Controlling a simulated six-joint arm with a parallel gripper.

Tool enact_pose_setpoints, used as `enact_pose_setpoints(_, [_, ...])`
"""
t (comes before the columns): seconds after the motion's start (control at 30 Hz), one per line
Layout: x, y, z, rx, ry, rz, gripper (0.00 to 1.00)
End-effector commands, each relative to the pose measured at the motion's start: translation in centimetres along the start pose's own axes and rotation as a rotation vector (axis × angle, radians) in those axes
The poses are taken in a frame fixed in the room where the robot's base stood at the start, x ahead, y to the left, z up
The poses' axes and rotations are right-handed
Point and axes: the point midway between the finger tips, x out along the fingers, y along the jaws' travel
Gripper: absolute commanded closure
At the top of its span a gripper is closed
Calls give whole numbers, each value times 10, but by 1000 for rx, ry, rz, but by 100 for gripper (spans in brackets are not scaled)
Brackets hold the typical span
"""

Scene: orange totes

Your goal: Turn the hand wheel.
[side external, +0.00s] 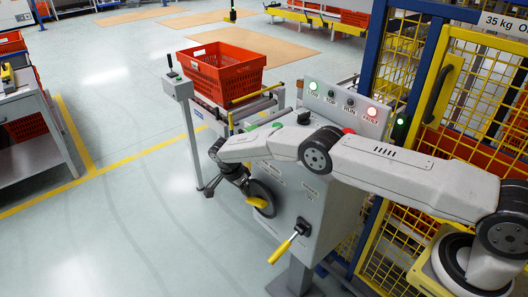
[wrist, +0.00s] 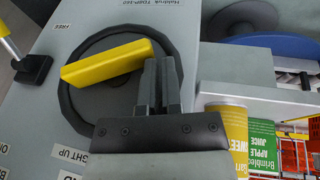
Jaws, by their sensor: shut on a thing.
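The hand wheel (wrist: 72,106) has a dark round rim and a yellow handle (wrist: 105,62). It is mounted on the front of a grey machine cabinet, and the wheel (side external: 270,205) also shows in the side view, partly behind my gripper (side external: 247,190). In the wrist view my gripper (wrist: 160,82) lies over the right part of the wheel, at the right end of the yellow handle. Its two grey fingers are close together and shut on the wheel. The exact contact is hidden by the fingers.
A yellow-gripped lever (side external: 282,249) sticks out of the cabinet below the wheel. A red crate (side external: 222,75) stands on a conveyor behind. Yellow mesh fencing (side external: 480,80) closes the right; the floor on the left is open.

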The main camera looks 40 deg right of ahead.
Motion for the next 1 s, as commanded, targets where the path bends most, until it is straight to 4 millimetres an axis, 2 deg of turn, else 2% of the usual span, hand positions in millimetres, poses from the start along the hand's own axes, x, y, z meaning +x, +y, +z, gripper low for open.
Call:
enact_pose_setpoints(0.67, [0,0,0,-1,0,1,100])
enact_pose_setpoints(0.87, [-15,0,0,0,0,-1,100])
enact_pose_setpoints(1.0, [-32,0,0,0,0,-2,100])
